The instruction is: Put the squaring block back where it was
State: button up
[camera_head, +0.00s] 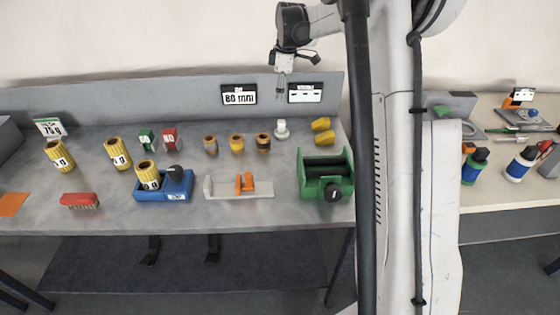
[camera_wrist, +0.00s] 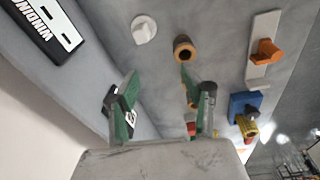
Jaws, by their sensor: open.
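My gripper (camera_head: 281,96) is open and empty, high near the back wall between the two signs. In the wrist view its two fingers (camera_wrist: 165,95) stand apart with nothing held between them. A pale plate (camera_head: 222,191) with an upright end lies at the table's front middle. An orange block (camera_head: 245,183), which looks like the squaring block, sits on it; I cannot be sure of the name. Both show in the wrist view, the plate (camera_wrist: 262,28) and the orange block (camera_wrist: 265,52), well away from the fingers.
A white knobbed piece (camera_head: 281,129) and several brown and yellow rolls (camera_head: 236,143) stand below my gripper. A green roller device (camera_head: 326,176) is at the right, a blue holder (camera_head: 176,186) at the left. The "80 mm" sign (camera_head: 239,95) stands at the back. Bare table lies between them.

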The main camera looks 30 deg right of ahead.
jog(key=s+a+r+m+t, duration=0.1)
jog(key=s+a+r+m, duration=0.1)
jog(key=s+a+r, duration=0.3)
jog(key=s+a+r+m+t+h, duration=0.15)
jog(key=s+a, duration=0.25)
jog(key=s, duration=0.4)
jog(key=s+a+r+m+y, duration=0.1)
jog(key=s+a+r+m, duration=0.1)
jog(key=s+a+r, duration=0.3)
jog(key=s+a+f+m+t, duration=0.1)
jog(key=s+a+f+m, duration=0.2)
jog(key=s, duration=0.7)
jog(key=s+a+f+m+t, duration=0.2)
jog(key=s+a+f+m, duration=0.1)
jog(key=s, duration=0.7)
jog(key=shift+f, duration=0.45)
jog(key=shift+o, duration=0.3)
jog(key=shift+h, duration=0.25)
